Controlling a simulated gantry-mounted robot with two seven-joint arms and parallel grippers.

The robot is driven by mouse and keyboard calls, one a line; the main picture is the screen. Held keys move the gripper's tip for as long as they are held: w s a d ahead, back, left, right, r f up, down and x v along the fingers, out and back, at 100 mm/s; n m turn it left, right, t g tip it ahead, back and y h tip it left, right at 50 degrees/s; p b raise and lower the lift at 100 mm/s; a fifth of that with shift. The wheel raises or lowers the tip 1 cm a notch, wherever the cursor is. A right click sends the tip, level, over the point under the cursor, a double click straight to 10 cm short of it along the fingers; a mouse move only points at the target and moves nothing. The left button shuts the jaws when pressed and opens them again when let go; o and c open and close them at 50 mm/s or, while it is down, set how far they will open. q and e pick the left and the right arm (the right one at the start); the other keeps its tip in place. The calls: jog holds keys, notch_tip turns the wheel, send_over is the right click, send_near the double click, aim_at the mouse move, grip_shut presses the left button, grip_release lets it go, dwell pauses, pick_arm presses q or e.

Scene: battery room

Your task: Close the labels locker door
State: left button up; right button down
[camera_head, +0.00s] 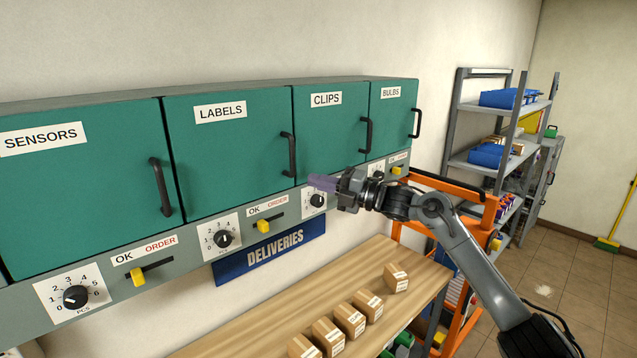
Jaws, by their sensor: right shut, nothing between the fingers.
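The labels locker door (227,151) is a teal panel marked LABELS, second from the left in the wall cabinet. It looks flush with its neighbours, with no visible gap. Its dark handle (289,155) is on its right side. My right gripper (322,183) is shut and empty, its fingers pointing left in front of the lower part of the clips door (330,132). It is to the right of and a little below the labels handle, apart from it in the picture. My left gripper is not in view.
The sensors door (80,185) and bulbs door (393,119) also look shut. Dials and yellow sliders (264,226) line the strip below. A wooden bench (405,306) with several cardboard boxes (350,320) stands under the cabinet. An orange frame (455,187) and grey shelves (486,168) are at right.

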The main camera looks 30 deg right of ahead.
jog(key=s+d+f+b, duration=0.15)
jog(key=s+d, duration=0.25)
jog(key=d, duration=0.5)
notch_tip(320, 180, down, 14)
jog(key=a+m+g, duration=0.1)
jog(key=a+g, duration=0.1)
jog(key=a, duration=0.1)
jog(key=s+a+f+g, duration=0.1)
jog(key=a+f, duration=0.3)
jog(key=f, duration=0.4)
jog(key=s+a+f+g, duration=0.1)
jog(key=s+a+f, duration=0.1)
jog(key=a+f, duration=0.5)
jog(key=s+a+f+m+g, duration=0.1)
jog(key=s+a+f+m, duration=0.2)
jog(key=s+a+f, duration=0.8)
jog(key=s+a+f+m+g, duration=0.1)
jog(key=s+a+f+m, duration=0.1)
jog(key=s+a+f, duration=0.85)
jog(key=s+f+m+h, duration=0.3)
jog(key=s+m+h, duration=0.2)
jog(key=s+m, duration=0.15)
jog(key=s+d+r+m+g+h, duration=0.6)
jog(key=s+d+m, duration=0.4)
jog(key=s+m, duration=0.2)
notch_tip(320, 180, up, 14)
jog(key=p, duration=1.3)
jog(key=shift+w, duration=0.2)
